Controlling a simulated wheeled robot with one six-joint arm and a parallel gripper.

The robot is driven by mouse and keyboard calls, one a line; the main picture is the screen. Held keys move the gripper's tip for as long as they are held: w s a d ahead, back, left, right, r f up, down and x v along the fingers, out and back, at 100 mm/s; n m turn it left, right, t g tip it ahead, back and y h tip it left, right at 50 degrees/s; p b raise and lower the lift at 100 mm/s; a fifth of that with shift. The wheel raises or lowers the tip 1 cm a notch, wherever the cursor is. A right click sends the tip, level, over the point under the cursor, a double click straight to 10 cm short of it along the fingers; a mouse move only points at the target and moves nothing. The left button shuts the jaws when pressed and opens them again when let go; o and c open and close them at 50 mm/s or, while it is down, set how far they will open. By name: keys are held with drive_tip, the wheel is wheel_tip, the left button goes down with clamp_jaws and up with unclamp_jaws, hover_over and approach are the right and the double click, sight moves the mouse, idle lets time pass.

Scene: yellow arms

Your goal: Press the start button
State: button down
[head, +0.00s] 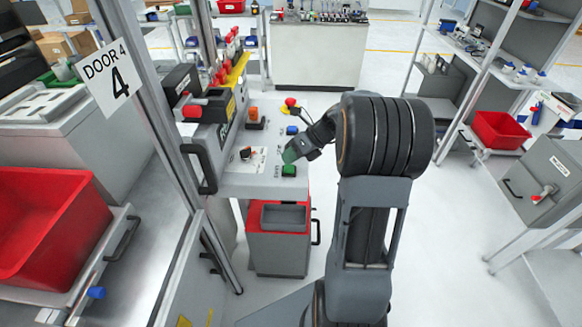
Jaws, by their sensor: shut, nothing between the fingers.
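A green button (289,171), which looks like the start button, sits on a dark base near the front right corner of the grey control panel. My gripper (290,156) is shut and empty. Its tip points down and left and appears just behind and above the green button in the head view. A small gap seems to show between them, but I cannot tell the exact height. The button's top and front are visible, and nothing covers it.
The panel (228,183) also carries a red mushroom button (291,102), a blue button (292,131), an orange button (254,113) and a black switch (246,153). A grey and red bin unit (277,256) stands below. A door frame with a sign (112,79) rises at left.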

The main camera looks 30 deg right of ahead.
sight(290, 166)
drive_tip(key=shift+f, duration=0.25)
drive_tip(key=shift+w+f, duration=0.1)
drive_tip(key=shift+f, duration=0.05)
drive_tip(key=shift+f, duration=0.45)
idle(0.7)
drive_tip(key=shift+r, duration=0.15)
idle(0.3)
drive_tip(key=shift+r+p, duration=0.75)
drive_tip(key=shift+p, duration=0.4)
drive_tip(key=shift+r, duration=0.1)
wheel_tip(290, 166, up, 5)
drive_tip(key=p, duration=0.5)
idle(0.4)
